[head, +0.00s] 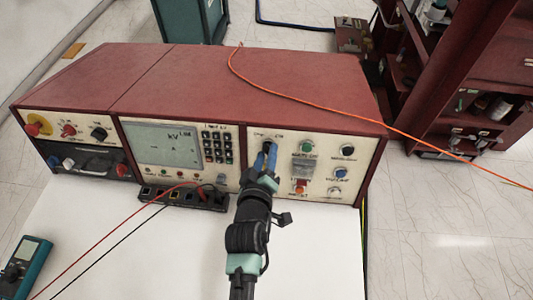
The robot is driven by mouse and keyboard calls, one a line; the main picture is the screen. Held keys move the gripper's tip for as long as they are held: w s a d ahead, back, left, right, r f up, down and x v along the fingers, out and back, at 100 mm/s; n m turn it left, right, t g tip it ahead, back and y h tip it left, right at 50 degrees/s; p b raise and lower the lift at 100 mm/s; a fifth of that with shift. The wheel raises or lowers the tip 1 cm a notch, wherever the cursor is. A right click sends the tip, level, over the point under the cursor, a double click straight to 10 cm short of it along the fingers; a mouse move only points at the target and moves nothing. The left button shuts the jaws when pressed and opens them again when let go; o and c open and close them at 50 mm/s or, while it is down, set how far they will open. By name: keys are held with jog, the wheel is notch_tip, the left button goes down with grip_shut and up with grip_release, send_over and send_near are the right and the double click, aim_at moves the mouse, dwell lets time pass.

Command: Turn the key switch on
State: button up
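The key switch (267,145) is on the cream front panel of the red console, right of the keypad, under two small printed labels. Only a small dark part of it shows above my fingertips; the rest is hidden, so I cannot read its position. My gripper (266,158) reaches up to it from the front, its blue fingers at the panel with a narrow dark gap between them. The fingertips are at or around the key. I cannot tell whether they grip it.
The red console (190,75) stands on a white table (180,250). Buttons sit right of the switch, including a green one (306,148) and a red one (300,188). Red and black leads cross the table to the left. An orange cable (300,92) runs over the console.

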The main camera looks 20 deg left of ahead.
jog(key=shift+w, duration=0.25)
grip_shut()
jog(key=shift+f+m, duration=0.1)
jog(key=shift+m, duration=0.2)
jog(key=shift+m+y+b, duration=0.35)
jog(key=shift+m+b, duration=0.15)
jog(key=shift+m, duration=3.6)
jog(key=shift+m+y+b, duration=0.35)
jog(key=shift+m+b, duration=0.1)
jog(key=shift+m, duration=3.65)
